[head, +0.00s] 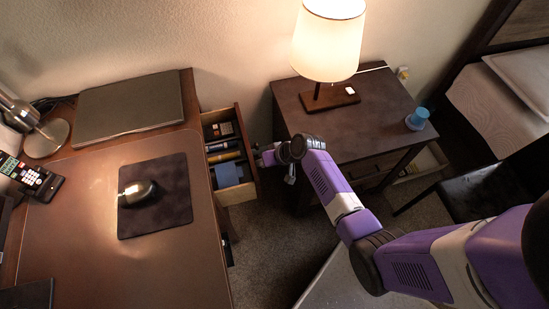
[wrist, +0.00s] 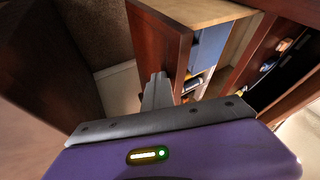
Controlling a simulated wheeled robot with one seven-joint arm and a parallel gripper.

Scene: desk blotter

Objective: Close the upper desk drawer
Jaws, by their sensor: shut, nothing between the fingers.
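The upper desk drawer (head: 237,191) is pulled out from the right side of the desk in the head view. Its box is open and holds a blue item and several small things. My gripper (head: 262,156) is shut and empty, just outside the drawer's front panel. In the wrist view the closed fingers (wrist: 157,88) point at the reddish front panel (wrist: 160,40), close to its face. I cannot tell whether they touch it. The drawer's pale wooden side (wrist: 205,12) and the blue item (wrist: 209,45) show behind the panel.
The desk (head: 90,255) bears a laptop-like dark slab (head: 130,108), a mouse on a mat (head: 165,215), a phone (head: 30,178) and a lamp base. Right of the drawer stands a nightstand (head: 375,130) with a lit lamp (head: 328,45) and blue cup (head: 416,120). Carpet (head: 270,240) lies between.

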